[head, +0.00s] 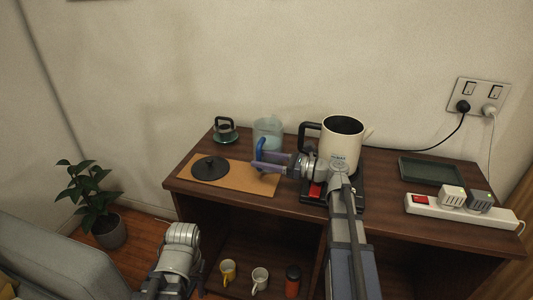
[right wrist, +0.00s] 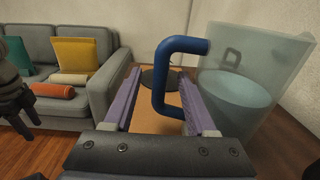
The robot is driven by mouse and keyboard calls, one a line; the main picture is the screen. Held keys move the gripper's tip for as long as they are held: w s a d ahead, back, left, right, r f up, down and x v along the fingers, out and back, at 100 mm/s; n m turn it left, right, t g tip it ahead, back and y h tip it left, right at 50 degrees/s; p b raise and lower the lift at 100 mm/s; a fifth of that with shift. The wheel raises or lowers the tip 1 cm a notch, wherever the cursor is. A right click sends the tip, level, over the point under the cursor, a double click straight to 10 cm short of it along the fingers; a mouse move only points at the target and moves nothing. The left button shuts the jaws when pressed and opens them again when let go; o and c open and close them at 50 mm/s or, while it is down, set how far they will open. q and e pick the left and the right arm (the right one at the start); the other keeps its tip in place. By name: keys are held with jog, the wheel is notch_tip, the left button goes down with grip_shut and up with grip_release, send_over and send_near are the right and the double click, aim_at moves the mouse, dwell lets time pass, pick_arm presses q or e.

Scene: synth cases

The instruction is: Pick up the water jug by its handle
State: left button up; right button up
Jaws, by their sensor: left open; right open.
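The water jug (head: 267,130) is clear with pale blue water and stands upright near the back of the cabinet top. It fills the right side of the right wrist view (right wrist: 235,100). Its blue handle (head: 260,149) faces my right gripper (head: 266,161). In the right wrist view the handle (right wrist: 182,47) stands between the two purple fingers, which are open with gaps beside it. My left gripper (head: 178,245) is low in front of the cabinet, away from the jug; its fingertips are not clear.
A cream kettle (head: 342,137) on a black base stands right of the jug, close to my right arm. A wooden board (head: 247,180) with a black lid (head: 210,168) lies left.

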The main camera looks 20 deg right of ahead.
jog(key=shift+x, duration=0.8)
grip_shut()
jog(key=shift+r, duration=0.1)
dwell(0.7)
